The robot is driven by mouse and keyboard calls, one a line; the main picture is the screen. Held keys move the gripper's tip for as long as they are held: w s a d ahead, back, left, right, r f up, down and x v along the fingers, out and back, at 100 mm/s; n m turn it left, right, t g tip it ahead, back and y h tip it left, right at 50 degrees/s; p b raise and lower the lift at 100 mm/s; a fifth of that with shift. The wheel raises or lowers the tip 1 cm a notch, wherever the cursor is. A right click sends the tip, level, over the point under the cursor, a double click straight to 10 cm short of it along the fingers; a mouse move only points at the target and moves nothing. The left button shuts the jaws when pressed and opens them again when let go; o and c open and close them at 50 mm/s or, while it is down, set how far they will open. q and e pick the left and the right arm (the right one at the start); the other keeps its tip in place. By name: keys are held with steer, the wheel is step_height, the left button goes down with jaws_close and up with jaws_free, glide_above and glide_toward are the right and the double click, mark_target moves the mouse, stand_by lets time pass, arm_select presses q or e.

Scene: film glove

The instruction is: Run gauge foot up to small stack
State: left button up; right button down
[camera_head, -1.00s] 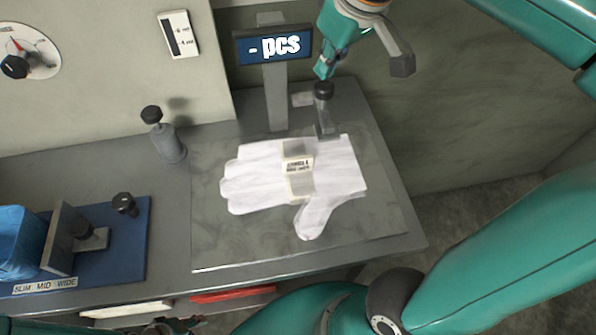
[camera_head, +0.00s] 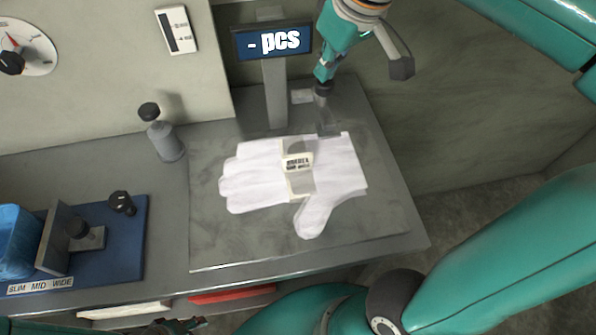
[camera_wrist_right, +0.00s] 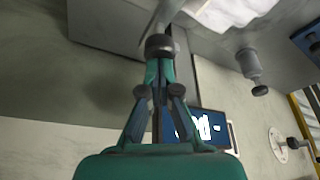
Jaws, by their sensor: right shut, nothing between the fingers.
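The small stack is a flat pile of white gloves (camera_head: 335,172) with a printed cream band (camera_head: 298,183) around it, lying on a grey plate (camera_head: 230,245). The gauge foot (camera_head: 327,122) is a grey upright piece with a dark knob, at the stack's far edge near the display post; I cannot tell whether it touches the gloves. My right gripper (camera_head: 323,76) is shut and empty, its tips at the knob. In the right wrist view, the shut fingers (camera_wrist_right: 158,72) meet the dark knob (camera_wrist_right: 160,45). My left gripper (camera_head: 182,326) shows partly at the bottom edge, its jaws unclear.
A display (camera_head: 272,42) reading "- pcs" stands behind the plate. A grey post with a black knob (camera_head: 165,140) stands to its left. The plate's front is clear.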

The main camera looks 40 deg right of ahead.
mark_target(323, 106)
steer(key=shift+f+b, duration=2.55)
steer(key=shift+f, duration=0.75)
step_height(323, 106, up, 14)
steer(key=p, duration=1.2)
steer(key=shift+p, duration=0.4)
